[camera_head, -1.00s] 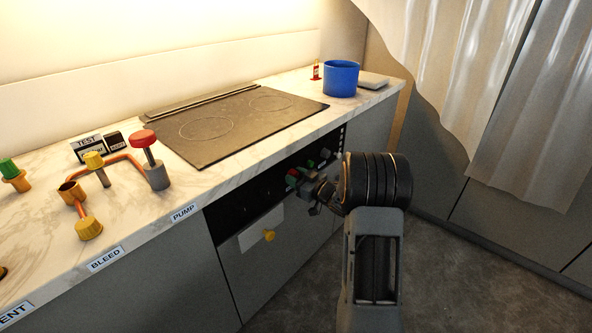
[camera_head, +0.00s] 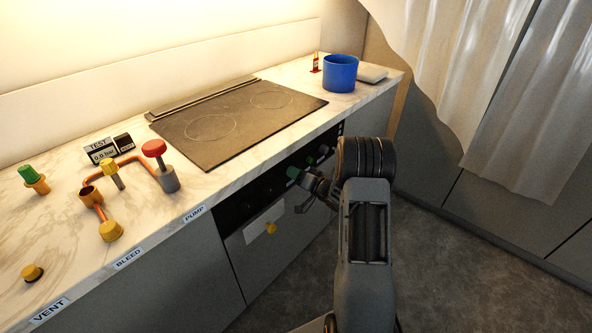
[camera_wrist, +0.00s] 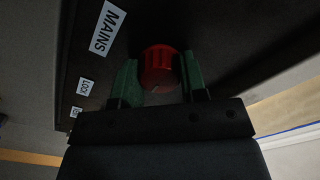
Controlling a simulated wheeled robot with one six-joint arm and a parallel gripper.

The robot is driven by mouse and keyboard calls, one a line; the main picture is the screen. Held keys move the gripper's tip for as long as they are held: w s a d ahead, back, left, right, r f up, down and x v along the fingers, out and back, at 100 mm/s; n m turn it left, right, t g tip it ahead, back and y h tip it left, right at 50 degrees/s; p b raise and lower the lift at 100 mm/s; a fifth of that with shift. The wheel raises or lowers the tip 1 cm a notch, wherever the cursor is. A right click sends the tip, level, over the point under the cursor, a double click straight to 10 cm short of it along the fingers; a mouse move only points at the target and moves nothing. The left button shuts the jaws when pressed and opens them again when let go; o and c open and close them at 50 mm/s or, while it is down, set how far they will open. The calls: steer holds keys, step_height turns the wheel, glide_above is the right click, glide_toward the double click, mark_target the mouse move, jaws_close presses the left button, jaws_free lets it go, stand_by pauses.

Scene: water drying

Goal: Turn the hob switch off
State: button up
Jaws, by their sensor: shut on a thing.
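In the wrist view, a round red knob (camera_wrist: 157,62) stands on a dark panel beside a MAINS label (camera_wrist: 107,29). A small pale mark shows on its near side. My gripper (camera_wrist: 160,75) has its green fingers shut on the red knob, one on each side. In the head view, my gripper (camera_head: 303,179) is at the dark control panel under the hob (camera_head: 225,130). The red knob is hidden there behind my gripper. I cannot tell the switch's on or off setting.
A blue pot (camera_head: 340,75) stands on the counter right of the hob. A red-topped pump (camera_head: 160,162), yellow valves (camera_head: 111,232) and a gauge box (camera_head: 102,154) stand to the left. A curtain (camera_head: 525,95) hangs at the right. Open floor (camera_head: 430,285) lies below.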

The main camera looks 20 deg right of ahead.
steer(key=shift+m+p, duration=0.3)
steer(key=shift+m, duration=0.4)
steer(key=o, duration=0.9)
steer(key=v, duration=1.4)
steer(key=shift+w, duration=0.1)
